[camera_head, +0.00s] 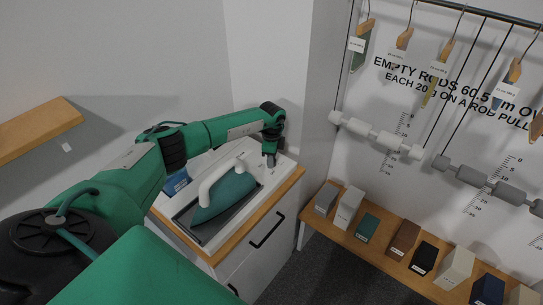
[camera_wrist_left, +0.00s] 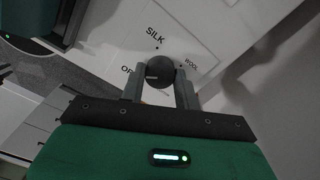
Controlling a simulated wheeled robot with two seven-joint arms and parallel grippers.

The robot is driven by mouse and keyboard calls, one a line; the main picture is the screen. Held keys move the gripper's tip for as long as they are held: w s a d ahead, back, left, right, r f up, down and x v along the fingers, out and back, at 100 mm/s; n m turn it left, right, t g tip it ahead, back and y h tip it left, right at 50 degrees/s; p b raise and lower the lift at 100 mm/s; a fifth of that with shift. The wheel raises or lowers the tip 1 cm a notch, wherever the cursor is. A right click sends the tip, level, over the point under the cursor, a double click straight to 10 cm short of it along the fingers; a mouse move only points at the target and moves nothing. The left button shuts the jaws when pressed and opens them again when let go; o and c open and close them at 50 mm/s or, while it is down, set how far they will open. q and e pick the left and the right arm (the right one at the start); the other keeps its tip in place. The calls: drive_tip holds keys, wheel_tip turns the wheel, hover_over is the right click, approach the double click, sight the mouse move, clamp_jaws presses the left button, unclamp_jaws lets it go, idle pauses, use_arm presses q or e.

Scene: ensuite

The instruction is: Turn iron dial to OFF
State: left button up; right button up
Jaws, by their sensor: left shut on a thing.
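A round dark dial (camera_wrist_left: 158,70) sits on a white panel (camera_wrist_left: 120,22) in the left wrist view. The words SILK and WOOL show around it, and letters starting with OF show at its left, partly covered by a finger. A light mark on the dial's face lies left of its middle; I cannot tell exactly which word it points at. My left gripper (camera_wrist_left: 160,90) is shut on the dial, one finger on each side. In the head view the left gripper (camera_head: 270,158) points down at the counter's far end, beside the green iron (camera_head: 228,190) with its white handle. My right gripper is not in view.
The iron rests on a dark plate in the white counter top (camera_head: 271,186) with a wood edge. A blue box (camera_head: 177,182) is partly behind my arm. A low wooden bench (camera_head: 381,241) with several blocks stands right. Hangers and rods hang above it.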

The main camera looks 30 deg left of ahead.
use_arm(q)
drive_tip(key=shift+w+r+n+p, duration=0.15)
drive_tip(key=shift+n+p, duration=0.25)
drive_tip(key=shift+n, duration=0.7)
drive_tip(key=o, duration=1)
drive_tip(key=shift+r+b, duration=2.3)
drive_tip(key=shift+r, duration=4.55)
